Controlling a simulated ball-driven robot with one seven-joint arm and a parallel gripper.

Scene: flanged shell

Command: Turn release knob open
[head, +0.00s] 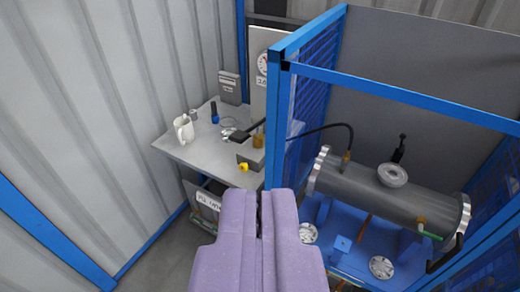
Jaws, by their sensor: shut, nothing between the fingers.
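A small yellow knob (243,167) sits at the front of a grey box-shaped unit (238,155) on the side bench. It looks like the release knob, but it is too small to read how far it is turned. A brass fitting (257,140) and a black lever are just behind it. My gripper (261,194), with pale purple fingers, is in the lower middle of the head view. Its fingers are together and empty. In the picture the fingertips lie just below and right of the knob, apart from it.
A blue frame with mesh sides (310,85) stands right of the knob, around a flanged steel shell (385,188). A black hose (335,127) runs between them. A white mug (183,130) and small items stand on the bench (190,155). A crate is below it.

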